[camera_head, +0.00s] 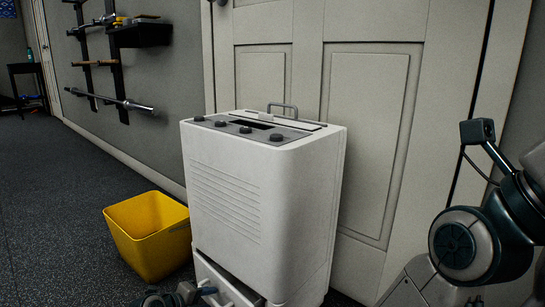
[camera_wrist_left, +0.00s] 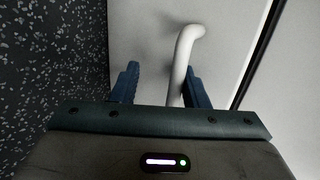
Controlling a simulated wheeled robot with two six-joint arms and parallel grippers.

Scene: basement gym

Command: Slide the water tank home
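The white water tank (camera_head: 222,284) sits low in the front of a white dehumidifier (camera_head: 245,195). Its upper edge stands out from the body, with a dark gap behind it; most of the tank is cut off by the frame. My left gripper (camera_head: 198,292) is at the tank's front, at the bottom edge of the head view. In the left wrist view its two blue fingers are apart, and a white bent handle (camera_wrist_left: 183,62) reaches between them, close to the right finger. I cannot tell whether they touch. My right arm shows at the right, but its gripper is outside the frame.
A yellow bucket (camera_head: 150,236) stands on the dark speckled floor left of the dehumidifier. A pale panelled door (camera_head: 366,95) is close behind it. A wall rack with bars (camera_head: 112,102) hangs at the back left. Floor at the left is clear.

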